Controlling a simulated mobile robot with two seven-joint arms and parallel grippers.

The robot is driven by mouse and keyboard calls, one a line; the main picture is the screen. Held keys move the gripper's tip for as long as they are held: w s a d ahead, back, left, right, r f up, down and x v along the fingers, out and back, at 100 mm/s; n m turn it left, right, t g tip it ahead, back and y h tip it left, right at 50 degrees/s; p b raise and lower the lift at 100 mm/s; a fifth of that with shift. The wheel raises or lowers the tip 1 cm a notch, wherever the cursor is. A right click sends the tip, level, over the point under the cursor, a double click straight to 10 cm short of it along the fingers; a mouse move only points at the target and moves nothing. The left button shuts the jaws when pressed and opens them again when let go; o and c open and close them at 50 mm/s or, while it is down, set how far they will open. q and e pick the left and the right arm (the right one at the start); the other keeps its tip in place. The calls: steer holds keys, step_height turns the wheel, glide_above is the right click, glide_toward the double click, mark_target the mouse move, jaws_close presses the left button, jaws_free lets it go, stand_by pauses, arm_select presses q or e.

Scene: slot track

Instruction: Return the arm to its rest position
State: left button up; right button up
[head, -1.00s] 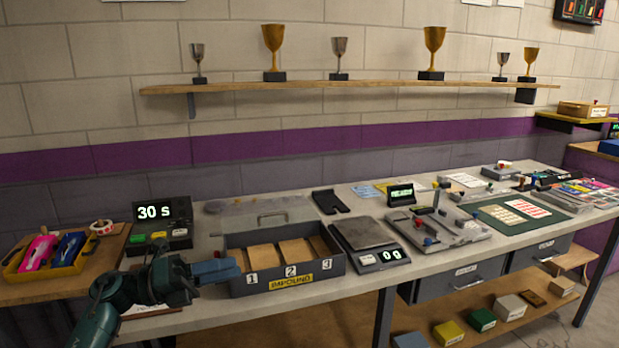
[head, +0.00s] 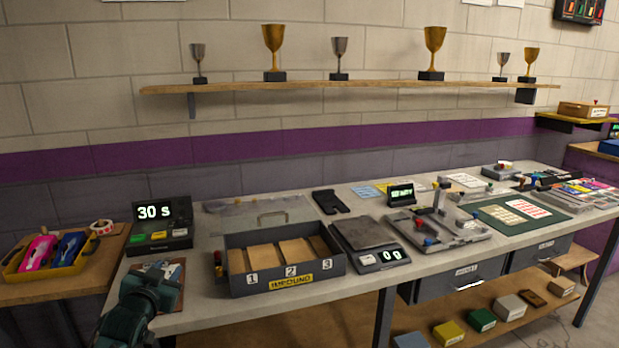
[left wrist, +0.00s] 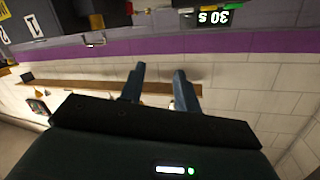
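My left arm comes in at the lower left of the head view, and my left gripper (head: 158,284) is over the near left corner of the bench (head: 215,318), left of the impound box. Its fingers are hard to make out there. In the left wrist view the two blue-grey fingers (left wrist: 159,70) stand apart with nothing between them, so the gripper is open and empty. That view is upside down and shows wall and shelf beyond the fingertips. My right gripper is not in view.
The impound box (head: 288,287) with numbered slots is right of the gripper. The timer (head: 162,226) reading 30 s stands behind it. A scale (head: 366,243) is farther right. A yellow tray (head: 20,267) with pink and blue cars is on the left side table.

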arm_select(q)
steer(key=s+d+f+m+g+h, duration=0.1)
steer(key=s+d+f, duration=0.4)
steer(key=s+f, duration=0.2)
steer(key=s+d+f+g+h, duration=0.1)
steer(key=s+d+f+g, duration=0.1)
steer(key=s+d+f, duration=0.35)
steer(key=s+d+f+g, duration=0.1)
steer(key=s+d+f, duration=0.1)
steer(key=s, duration=0.6)
steer(key=s+d+f+g+h, duration=0.1)
steer(key=s+d+f, duration=0.2)
steer(key=s, duration=0.5)
steer(key=s+d+f+n+h, duration=0.1)
steer(key=s+d+f, duration=0.1)
steer(key=s, duration=0.6)
steer(key=shift+d+f+g, duration=0.25)
steer(key=shift+d+g, duration=0.05)
steer(key=shift+g, duration=0.1)
